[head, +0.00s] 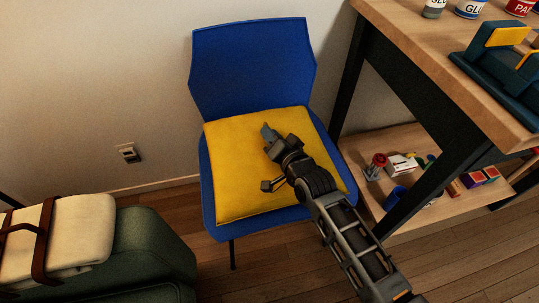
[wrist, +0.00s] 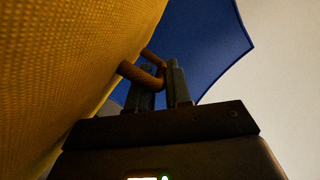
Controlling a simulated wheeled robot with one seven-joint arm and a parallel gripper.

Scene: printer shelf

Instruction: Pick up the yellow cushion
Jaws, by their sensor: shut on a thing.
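The yellow cushion (head: 235,165) lies on the seat of the blue chair (head: 252,65), filling most of it. My gripper (head: 268,132) is over the cushion's upper right part. In the wrist view the cushion (wrist: 70,70) fills the left side, close to the fingers. There my gripper (wrist: 162,80) is shut on a thick yellow-brown loop (wrist: 140,75) that seems to belong to the cushion. Whether the cushion is clear of the seat cannot be told. My wrist and arm hide part of its right side.
A wooden table (head: 450,70) stands at the right, with cans and a blue-green machine on top. Its lower shelf (head: 415,217) holds small items close to the chair. A dark green seat (head: 150,245) with a cream blanket (head: 75,235) is at the lower left. The wall is behind.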

